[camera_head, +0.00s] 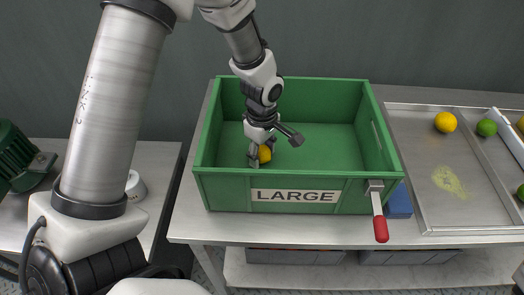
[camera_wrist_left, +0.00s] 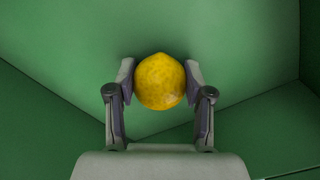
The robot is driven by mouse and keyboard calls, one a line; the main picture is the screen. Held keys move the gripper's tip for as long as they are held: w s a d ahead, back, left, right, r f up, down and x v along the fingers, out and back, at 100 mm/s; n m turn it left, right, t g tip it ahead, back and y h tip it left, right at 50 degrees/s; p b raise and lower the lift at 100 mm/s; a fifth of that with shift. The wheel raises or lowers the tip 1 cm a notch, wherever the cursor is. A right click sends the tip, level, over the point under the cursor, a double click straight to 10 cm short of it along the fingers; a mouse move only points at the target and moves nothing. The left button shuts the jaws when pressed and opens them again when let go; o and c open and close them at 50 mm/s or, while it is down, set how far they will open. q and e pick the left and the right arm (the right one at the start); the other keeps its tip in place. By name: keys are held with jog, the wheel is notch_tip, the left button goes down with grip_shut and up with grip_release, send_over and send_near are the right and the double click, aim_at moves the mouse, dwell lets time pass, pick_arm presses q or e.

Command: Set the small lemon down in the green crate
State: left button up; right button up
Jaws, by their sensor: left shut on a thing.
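A green crate (camera_head: 229,189) with a white "LARGE" label on its front stands on the table. My left gripper (camera_head: 260,156) reaches down inside the crate, near its front wall. It is shut on the yellow small lemon (camera_head: 265,154). In the left wrist view the lemon (camera_wrist_left: 160,81) sits between the two fingers of my gripper (camera_wrist_left: 160,88), with green crate surfaces behind it. I cannot tell whether the lemon touches the crate floor. The rest of the crate looks empty. My right gripper is not in view.
A metal tray (camera_head: 418,172) to the right holds a yellow fruit (camera_head: 445,122) and a green fruit (camera_head: 487,128). A blue object (camera_head: 399,202) lies beside the crate. Grey bins stand below.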

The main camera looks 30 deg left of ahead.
pick_arm(q)
jog(key=o, duration=1.3)
notch_tip(320, 180, up, 12)
